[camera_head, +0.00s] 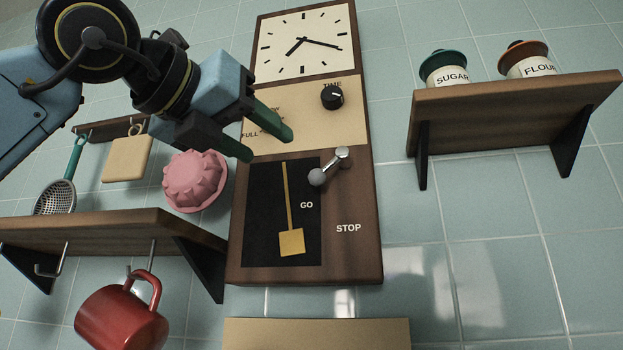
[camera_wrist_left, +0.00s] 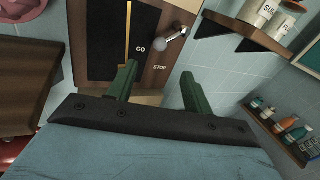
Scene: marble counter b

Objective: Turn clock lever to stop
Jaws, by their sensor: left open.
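The wall clock (camera_head: 355,250) is a tall wooden case with a square dial on top and a black pendulum window below. Its lever (camera_head: 330,166) is a short metal arm with a grey ball at its lower left end, beside the window and above the GO label. The STOP label is lower right of it. The lever also shows in the left wrist view (camera_wrist_left: 174,43). My left gripper (camera_head: 270,143) is open and empty, in front of the clock's left side, up and left of the lever. Its green fingers show apart in the left wrist view (camera_wrist_left: 158,82). My right gripper is not in view.
A dark TIME knob (camera_head: 332,96) sits above the lever. A shelf with SUGAR and FLOUR jars (camera_head: 515,95) is at right. A left shelf (camera_head: 100,228) has a red mug (camera_head: 122,318) below it. A pink mould (camera_head: 195,182) hangs near my gripper.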

